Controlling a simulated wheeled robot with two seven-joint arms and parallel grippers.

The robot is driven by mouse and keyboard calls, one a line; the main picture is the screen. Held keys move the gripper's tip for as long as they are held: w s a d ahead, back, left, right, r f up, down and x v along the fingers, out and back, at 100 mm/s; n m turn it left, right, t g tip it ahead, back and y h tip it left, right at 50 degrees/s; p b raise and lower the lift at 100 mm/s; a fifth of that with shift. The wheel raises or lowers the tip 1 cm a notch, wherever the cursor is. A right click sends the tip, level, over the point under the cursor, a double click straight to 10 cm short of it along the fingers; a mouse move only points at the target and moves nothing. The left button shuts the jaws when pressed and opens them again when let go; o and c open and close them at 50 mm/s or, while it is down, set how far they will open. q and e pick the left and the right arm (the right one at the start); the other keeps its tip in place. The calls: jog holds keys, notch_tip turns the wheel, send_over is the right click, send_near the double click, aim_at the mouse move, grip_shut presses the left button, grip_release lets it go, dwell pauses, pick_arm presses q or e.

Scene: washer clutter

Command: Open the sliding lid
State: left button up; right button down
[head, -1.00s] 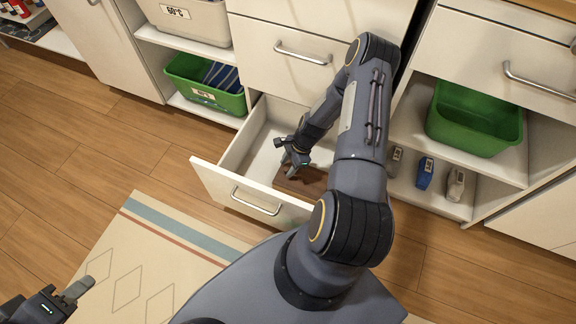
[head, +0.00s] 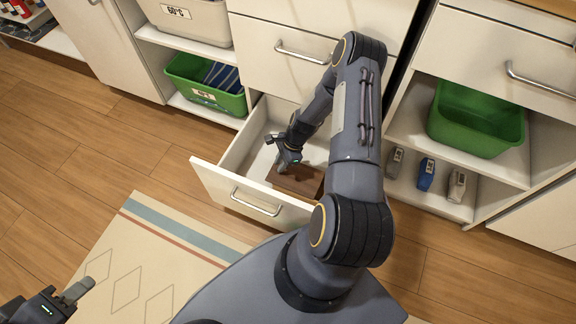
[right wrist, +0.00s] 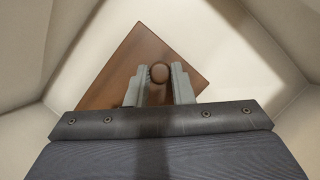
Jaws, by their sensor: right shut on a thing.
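A brown wooden box with a flat lid (head: 300,181) lies inside the open drawer. In the right wrist view the lid (right wrist: 130,62) sits at an angle to the gripper and has a round brown knob (right wrist: 160,73). My right gripper (head: 281,168) reaches down into the drawer over the box. In the right wrist view its two fingers (right wrist: 160,80) are closed around the knob, one on each side. The box's lower part and any gap under the lid are hidden. My left gripper (head: 78,291) is at the lower left, away from the drawer; its finger opening is unclear.
The drawer (head: 236,193) is pulled out, with bare floor inside around the box. Its walls stand close to my right gripper. A patterned rug (head: 150,255) lies in front.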

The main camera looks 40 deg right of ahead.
jog(key=w+a+b, duration=0.1)
jog(key=w+a, duration=0.3)
jog(key=w, duration=0.4)
jog(key=shift+w+a+b, duration=0.15)
jog(key=shift+a+b, duration=0.05)
jog(key=shift+b, duration=0.2)
jog(key=c, duration=1.3)
grip_release()
jog(key=p+v, duration=0.3)
jog(key=v, duration=0.4)
jog(key=shift+d+r, duration=0.2)
jog(key=shift+r, duration=0.15)
